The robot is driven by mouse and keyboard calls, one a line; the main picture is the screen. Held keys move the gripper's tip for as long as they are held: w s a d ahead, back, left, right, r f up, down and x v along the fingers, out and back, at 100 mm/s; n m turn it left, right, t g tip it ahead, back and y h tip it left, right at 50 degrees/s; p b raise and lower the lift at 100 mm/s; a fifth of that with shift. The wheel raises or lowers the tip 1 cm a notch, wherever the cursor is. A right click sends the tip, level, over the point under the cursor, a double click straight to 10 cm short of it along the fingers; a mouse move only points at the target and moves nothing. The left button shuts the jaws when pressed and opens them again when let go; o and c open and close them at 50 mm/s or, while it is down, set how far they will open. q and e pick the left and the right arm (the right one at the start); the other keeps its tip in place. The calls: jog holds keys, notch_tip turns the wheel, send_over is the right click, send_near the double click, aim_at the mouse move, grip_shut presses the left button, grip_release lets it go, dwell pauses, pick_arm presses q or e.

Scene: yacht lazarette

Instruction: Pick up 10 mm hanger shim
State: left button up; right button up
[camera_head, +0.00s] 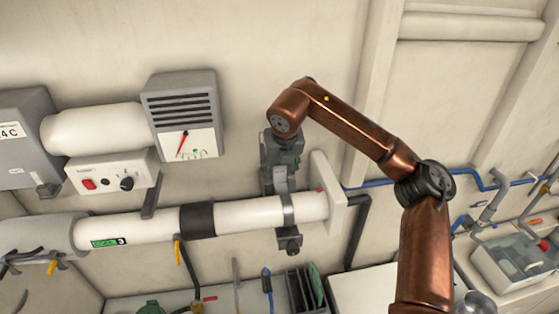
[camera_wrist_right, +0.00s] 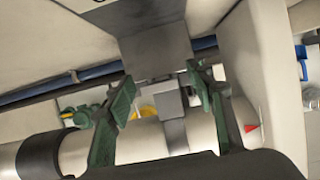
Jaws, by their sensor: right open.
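My right gripper (camera_head: 284,172) hangs from the copper arm above the white pipe, close to the grey pipe hanger (camera_head: 287,208). In the right wrist view its green fingers (camera_wrist_right: 163,88) are spread apart, one on each side of a grey block (camera_wrist_right: 170,103) and the hanger strap on the pipe. I cannot tell whether they touch anything. I cannot pick out the 10 mm hanger shim with certainty; the grey block between the fingers may be it or part of the hanger. My left gripper is out of view.
The pipe (camera_head: 258,213) meets a pale upright plate (camera_head: 327,192) just right of the gripper. A grey gauge box (camera_head: 182,113) is on the wall to the left. A dark slotted rack (camera_head: 302,290) stands below. A clear-lidded box (camera_head: 510,262) is at the right.

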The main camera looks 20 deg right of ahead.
jog(key=shift+s+f, duration=0.15)
jog(key=shift+f, duration=0.15)
jog(key=shift+c, duration=0.3)
jog(key=c, duration=0.7)
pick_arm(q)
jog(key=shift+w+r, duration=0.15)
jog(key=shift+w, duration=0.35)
pick_arm(e)
jog(key=c, duration=0.5)
jog(key=shift+c, duration=0.2)
pick_arm(q)
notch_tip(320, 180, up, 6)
jog(key=p, duration=0.6)
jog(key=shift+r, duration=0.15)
pick_arm(e)
jog(key=shift+r, duration=4.85)
